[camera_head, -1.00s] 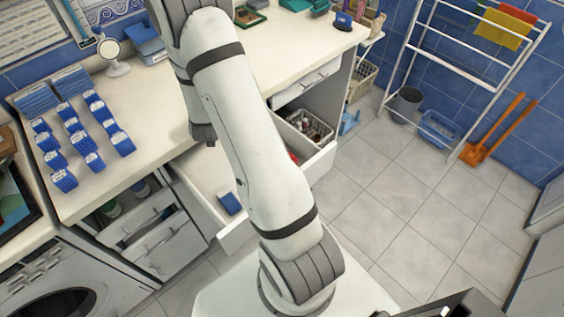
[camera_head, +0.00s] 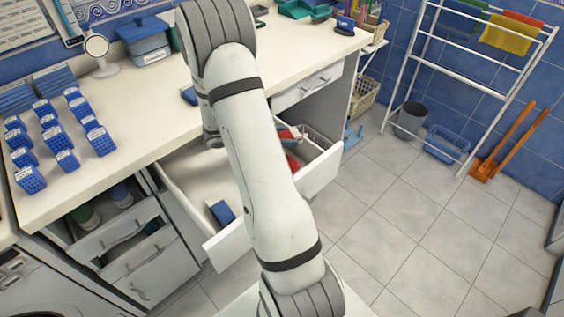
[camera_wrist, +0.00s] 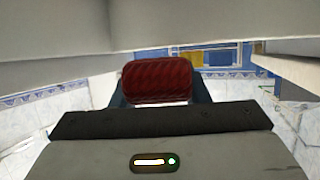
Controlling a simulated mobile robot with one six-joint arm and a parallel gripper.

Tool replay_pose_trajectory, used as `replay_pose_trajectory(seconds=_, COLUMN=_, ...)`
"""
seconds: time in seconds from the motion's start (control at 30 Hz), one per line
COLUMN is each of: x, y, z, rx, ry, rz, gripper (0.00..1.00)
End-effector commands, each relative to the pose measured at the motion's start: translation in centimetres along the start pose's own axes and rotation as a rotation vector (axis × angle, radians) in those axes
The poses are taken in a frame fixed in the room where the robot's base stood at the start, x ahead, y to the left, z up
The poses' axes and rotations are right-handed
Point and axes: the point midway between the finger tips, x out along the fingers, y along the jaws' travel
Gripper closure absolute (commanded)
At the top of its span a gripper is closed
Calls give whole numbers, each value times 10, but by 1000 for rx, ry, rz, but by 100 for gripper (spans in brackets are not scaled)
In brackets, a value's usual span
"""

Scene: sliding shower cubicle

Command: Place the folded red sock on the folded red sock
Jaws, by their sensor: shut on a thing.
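My gripper (camera_wrist: 159,104) is shut on a folded red sock (camera_wrist: 157,78), which sits between the two dark fingers in the wrist view. In the head view my arm crosses the middle of the picture and its end is mostly hidden behind the arm links. A red folded piece (camera_head: 292,163), which looks like the other folded red sock, lies in the open drawer just right of my arm. A smaller red patch (camera_head: 285,134) shows just above it; I cannot tell whether this is the held sock.
The white counter (camera_head: 130,115) above carries several blue boxes (camera_head: 66,160). A drying rack (camera_head: 420,70) stands right; the tiled floor (camera_head: 410,210) before it is clear.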

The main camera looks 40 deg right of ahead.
Motion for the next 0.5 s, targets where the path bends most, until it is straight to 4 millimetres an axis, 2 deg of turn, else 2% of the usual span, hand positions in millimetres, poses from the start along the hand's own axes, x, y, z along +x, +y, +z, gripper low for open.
replay_pose_trajectory(seconds=0.03, x=5, y=0, z=12, rx=-5, ry=0, rz=2, gripper=80)
replay_pose_trajectory(seconds=0.1, x=9, y=0, z=23, rx=-5, ry=1, rz=0, gripper=80)
replay_pose_trajectory(seconds=0.37, x=17, y=0, z=44, rx=-2, ry=1, rz=-3, gripper=80)
replay_pose_trajectory(seconds=0.5, x=25, y=0, z=63, rx=-4, ry=0, rz=-3, gripper=80)
